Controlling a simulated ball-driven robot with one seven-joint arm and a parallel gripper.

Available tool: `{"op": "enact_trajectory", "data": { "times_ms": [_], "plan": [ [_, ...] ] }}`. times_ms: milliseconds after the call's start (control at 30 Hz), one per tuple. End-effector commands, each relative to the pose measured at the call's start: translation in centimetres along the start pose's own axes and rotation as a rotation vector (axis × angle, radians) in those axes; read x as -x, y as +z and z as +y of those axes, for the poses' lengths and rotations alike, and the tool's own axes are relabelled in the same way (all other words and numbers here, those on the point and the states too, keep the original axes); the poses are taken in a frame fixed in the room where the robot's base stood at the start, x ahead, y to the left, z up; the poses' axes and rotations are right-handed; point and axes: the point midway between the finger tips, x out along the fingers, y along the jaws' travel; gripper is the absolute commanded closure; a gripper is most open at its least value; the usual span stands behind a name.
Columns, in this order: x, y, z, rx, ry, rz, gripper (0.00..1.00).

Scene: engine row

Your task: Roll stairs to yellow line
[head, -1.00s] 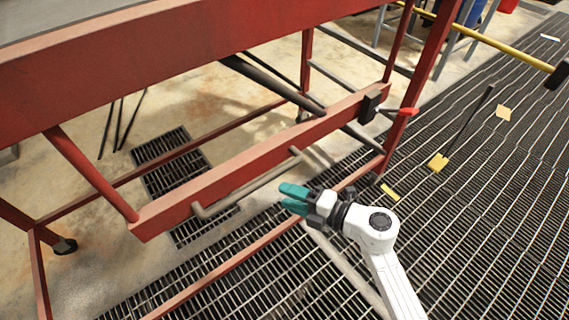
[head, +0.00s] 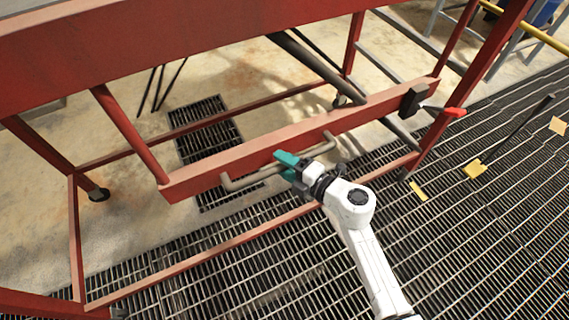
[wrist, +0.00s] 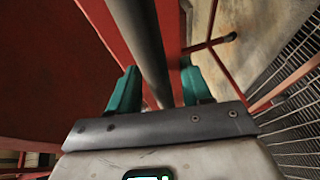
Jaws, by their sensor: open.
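The red steel stairs frame (head: 210,165) fills much of the head view. A grey bent handle bar (head: 245,181) is fixed along its lower red beam. My gripper (head: 286,166) is at the handle's right half, its teal fingers open. In the wrist view, the grey bar (wrist: 146,45) runs between the two open fingers (wrist: 160,78), and the jaws are not closed on it. A small yellow strip (head: 418,190) and a yellow patch (head: 475,170) lie on the grating at right. I cannot tell whether they belong to the yellow line.
A black block with a red-tipped lever (head: 413,101) sits at the beam's right end. Dark floor grating (head: 480,240) is open at front and right. A yellow rail (head: 530,30) crosses the top right.

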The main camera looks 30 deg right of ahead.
Motion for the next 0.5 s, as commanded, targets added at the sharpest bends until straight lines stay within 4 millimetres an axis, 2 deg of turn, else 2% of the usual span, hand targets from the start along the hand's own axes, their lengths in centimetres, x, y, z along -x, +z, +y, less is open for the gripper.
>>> {"op": "enact_trajectory", "data": {
  "times_ms": [300,500],
  "plan": [
    [-0.25,-0.02,-0.01,0.000,0.000,0.001,0.52],
    [-0.23,-0.01,-0.01,0.000,0.000,0.000,0.71]
  ]
}}
